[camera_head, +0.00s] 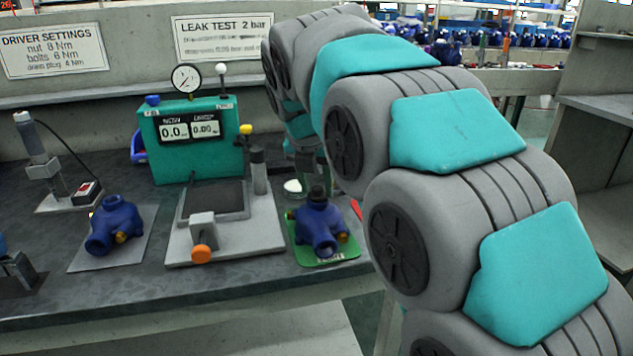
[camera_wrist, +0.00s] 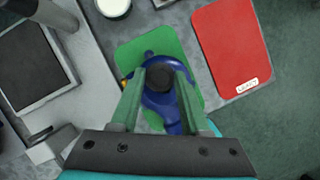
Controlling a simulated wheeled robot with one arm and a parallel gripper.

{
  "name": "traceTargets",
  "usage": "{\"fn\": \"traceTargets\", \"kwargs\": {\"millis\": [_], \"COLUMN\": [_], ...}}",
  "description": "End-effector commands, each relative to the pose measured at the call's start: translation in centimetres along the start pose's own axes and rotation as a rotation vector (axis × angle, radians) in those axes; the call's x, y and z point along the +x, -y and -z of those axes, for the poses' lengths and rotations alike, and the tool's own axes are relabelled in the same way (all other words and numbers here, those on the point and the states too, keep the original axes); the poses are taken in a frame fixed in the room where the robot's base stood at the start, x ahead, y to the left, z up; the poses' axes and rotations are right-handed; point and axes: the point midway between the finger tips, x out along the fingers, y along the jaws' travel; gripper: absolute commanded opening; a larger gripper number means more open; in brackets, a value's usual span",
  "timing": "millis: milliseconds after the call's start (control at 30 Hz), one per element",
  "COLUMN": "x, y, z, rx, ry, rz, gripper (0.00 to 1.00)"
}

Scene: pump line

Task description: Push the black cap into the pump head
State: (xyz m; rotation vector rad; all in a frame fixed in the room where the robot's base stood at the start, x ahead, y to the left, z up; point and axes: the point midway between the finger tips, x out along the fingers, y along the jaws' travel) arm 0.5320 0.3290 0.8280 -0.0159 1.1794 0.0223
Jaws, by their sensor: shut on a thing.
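A blue pump head (camera_head: 320,228) stands on a green mat (camera_head: 342,254) at the right end of the bench. It also shows below my gripper in the wrist view (camera_wrist: 160,103). The black cap (camera_wrist: 158,89) is between my green fingertips (camera_wrist: 160,82), and my gripper is shut on it. In the head view the cap (camera_head: 317,192) shows as a dark piece at the top of the pump head, under my gripper. I cannot tell how deep it sits in the opening.
The teal leak tester (camera_head: 215,165) and its grey fixture (camera_head: 262,238) stand just left of the green mat. A red mat (camera_wrist: 232,45) lies on the other side. Another blue pump head (camera_head: 115,222) stands further left. A white round lid (camera_wrist: 113,6) is close behind.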

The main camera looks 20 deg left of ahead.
Motion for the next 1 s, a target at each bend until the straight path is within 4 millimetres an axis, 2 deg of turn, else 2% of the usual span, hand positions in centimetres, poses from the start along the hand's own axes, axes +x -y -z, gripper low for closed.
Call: {"fn": "traceTargets", "kwargs": {"millis": [200,233,533,833,1000], "x": [0.25,0.28,0.25,0.15,-0.57], "y": [0.01,0.00,-0.01,-0.01,-0.03], "z": [0.09,0.10,0.08,0.08,0.04], "rx": [0.000,0.000,0.000,0.000,0.000], "ry": [0.000,0.000,0.001,0.001,0.002], "rz": [0.000,0.000,-0.001,-0.001,-0.001], "gripper": [0.00,0.47,0.81,0.81,0.81]}}
